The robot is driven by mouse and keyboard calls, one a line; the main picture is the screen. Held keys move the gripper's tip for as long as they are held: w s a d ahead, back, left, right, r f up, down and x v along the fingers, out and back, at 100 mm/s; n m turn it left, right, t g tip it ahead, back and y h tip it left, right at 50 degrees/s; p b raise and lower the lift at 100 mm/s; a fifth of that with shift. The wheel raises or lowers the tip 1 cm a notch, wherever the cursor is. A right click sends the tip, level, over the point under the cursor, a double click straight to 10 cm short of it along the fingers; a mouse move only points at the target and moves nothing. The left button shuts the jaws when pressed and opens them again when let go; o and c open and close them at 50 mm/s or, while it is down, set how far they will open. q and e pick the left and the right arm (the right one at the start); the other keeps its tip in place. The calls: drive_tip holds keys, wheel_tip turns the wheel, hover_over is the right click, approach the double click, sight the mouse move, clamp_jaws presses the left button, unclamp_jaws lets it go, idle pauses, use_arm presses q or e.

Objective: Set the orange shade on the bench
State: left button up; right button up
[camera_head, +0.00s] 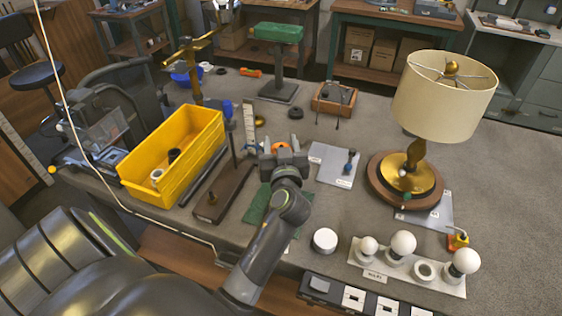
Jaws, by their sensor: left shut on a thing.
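My left gripper (281,157) is over the middle of the bench (330,220), near a green mat (257,205). The only lampshade that shows plainly is a cream one (445,98), on a brass lamp with a round wooden base (378,186) at the right. My right gripper is not in view.
A yellow bin (172,150) stands left of the gripper, beside a dark wooden base with an upright rod (222,192). A grey plate (333,167) lies to the right. White bulbs (402,243) stand on a tray at the front right. A green-topped stand (278,62) is farther back.

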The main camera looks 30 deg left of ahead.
use_arm(q)
wheel_tip(320, 180, down, 5)
drive_tip(key=shift+r, duration=0.2)
drive_tip(key=shift+s+f, duration=0.15)
drive_tip(key=shift+f, duration=0.15)
drive_tip(key=o, duration=0.6)
drive_tip(key=shift+f, duration=0.1)
drive_tip(key=o, duration=0.4)
drive_tip(key=shift+c, duration=0.2)
